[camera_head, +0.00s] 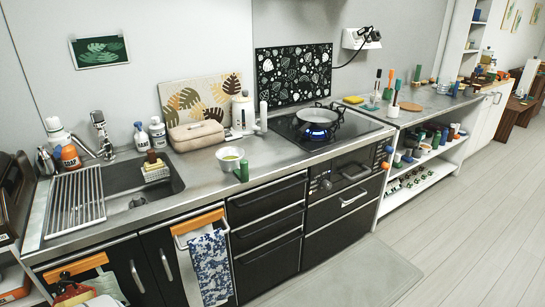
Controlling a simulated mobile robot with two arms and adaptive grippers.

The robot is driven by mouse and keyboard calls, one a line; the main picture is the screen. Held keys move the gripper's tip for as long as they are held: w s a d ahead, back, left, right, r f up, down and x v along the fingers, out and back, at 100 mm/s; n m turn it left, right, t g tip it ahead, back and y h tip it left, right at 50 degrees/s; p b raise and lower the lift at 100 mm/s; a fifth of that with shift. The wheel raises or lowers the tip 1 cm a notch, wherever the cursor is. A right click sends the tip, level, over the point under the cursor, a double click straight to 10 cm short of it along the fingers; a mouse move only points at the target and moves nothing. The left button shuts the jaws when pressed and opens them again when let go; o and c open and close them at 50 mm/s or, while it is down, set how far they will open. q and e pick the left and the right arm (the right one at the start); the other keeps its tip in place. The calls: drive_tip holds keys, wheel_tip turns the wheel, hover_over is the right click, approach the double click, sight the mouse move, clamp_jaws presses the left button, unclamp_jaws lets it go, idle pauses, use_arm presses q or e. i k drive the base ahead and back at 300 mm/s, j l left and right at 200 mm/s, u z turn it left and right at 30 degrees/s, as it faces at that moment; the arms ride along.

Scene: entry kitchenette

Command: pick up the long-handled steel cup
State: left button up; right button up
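I cannot make out a clear long-handled steel cup. A shiny steel vessel (46,160) stands at the back left of the counter, partly behind an orange and white bottle (70,158); its handle is unclear. A small round metallic thing (137,201) shows near the front of the sink; I cannot tell if it is a cup or a fitting. A pan (320,114) sits on the lit burner of the black hob. Neither of my grippers is in view.
A steel drying rack (75,205) lies left of the sink. A white bowl (230,157) and a green cylinder (242,171) stand near the counter's front edge. A patterned towel (211,266) hangs below. The floor (455,220) at right is open.

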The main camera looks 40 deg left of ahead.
sight(235, 161)
drive_tip(key=i+u, duration=0.35)
drive_tip(key=i, duration=0.15)
drive_tip(key=i+l+u, duration=0.2)
drive_tip(key=i+u, duration=0.15)
drive_tip(key=i, duration=0.15)
